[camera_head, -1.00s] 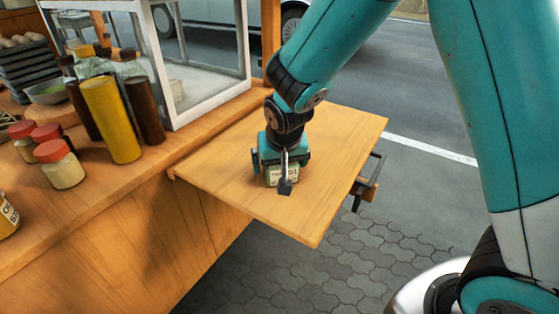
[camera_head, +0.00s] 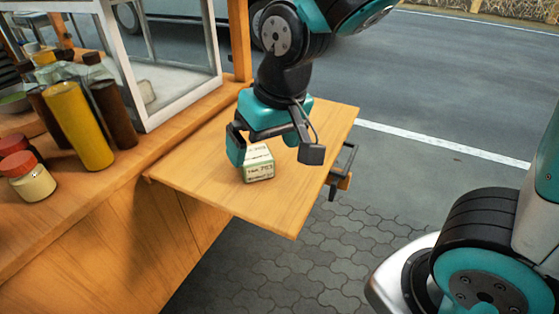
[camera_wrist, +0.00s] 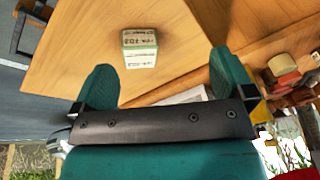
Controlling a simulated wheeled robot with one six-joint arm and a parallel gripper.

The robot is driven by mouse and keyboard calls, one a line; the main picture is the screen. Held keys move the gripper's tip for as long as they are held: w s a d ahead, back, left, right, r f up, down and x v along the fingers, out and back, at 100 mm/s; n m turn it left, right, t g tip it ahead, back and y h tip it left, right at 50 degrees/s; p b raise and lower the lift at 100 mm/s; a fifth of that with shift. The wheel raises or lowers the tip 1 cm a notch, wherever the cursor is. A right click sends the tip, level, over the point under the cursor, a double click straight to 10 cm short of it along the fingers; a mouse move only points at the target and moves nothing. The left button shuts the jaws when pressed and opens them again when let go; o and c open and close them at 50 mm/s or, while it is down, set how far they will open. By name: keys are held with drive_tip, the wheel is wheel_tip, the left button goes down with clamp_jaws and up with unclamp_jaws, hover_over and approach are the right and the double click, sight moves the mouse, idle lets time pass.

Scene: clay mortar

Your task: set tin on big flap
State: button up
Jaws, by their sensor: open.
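The tin (camera_head: 259,164) is a small pale green and cream box with dark print. It stands upright on the big flap (camera_head: 205,185), a wooden board folded out from the cart's side. My gripper (camera_head: 275,152) is open above the tin, with its fingers apart and nothing between them. In the wrist view the tin (camera_wrist: 139,48) stands on the bare wood of the flap (camera_wrist: 90,55), beyond the open fingertips (camera_wrist: 165,78) and apart from them.
A yellow bottle (camera_head: 78,126), dark bottles (camera_head: 114,115) and red-lidded jars (camera_head: 28,176) stand on the counter at the left. A white-framed glass case (camera_head: 165,65) stands behind. A metal clamp bracket (camera_head: 342,172) sits at the flap's right edge. The flap around the tin is clear.

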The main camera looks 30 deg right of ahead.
drive_tip(key=s+a+r+n+g+y, duration=0.2)
drive_tip(key=s+n, duration=0.3)
drive_tip(key=s, duration=0.7)
drive_tip(key=shift+s+r+n+g, duration=0.25)
drive_tip(key=shift+r+n+g, duration=0.05)
drive_tip(key=shift+r, duration=0.05)
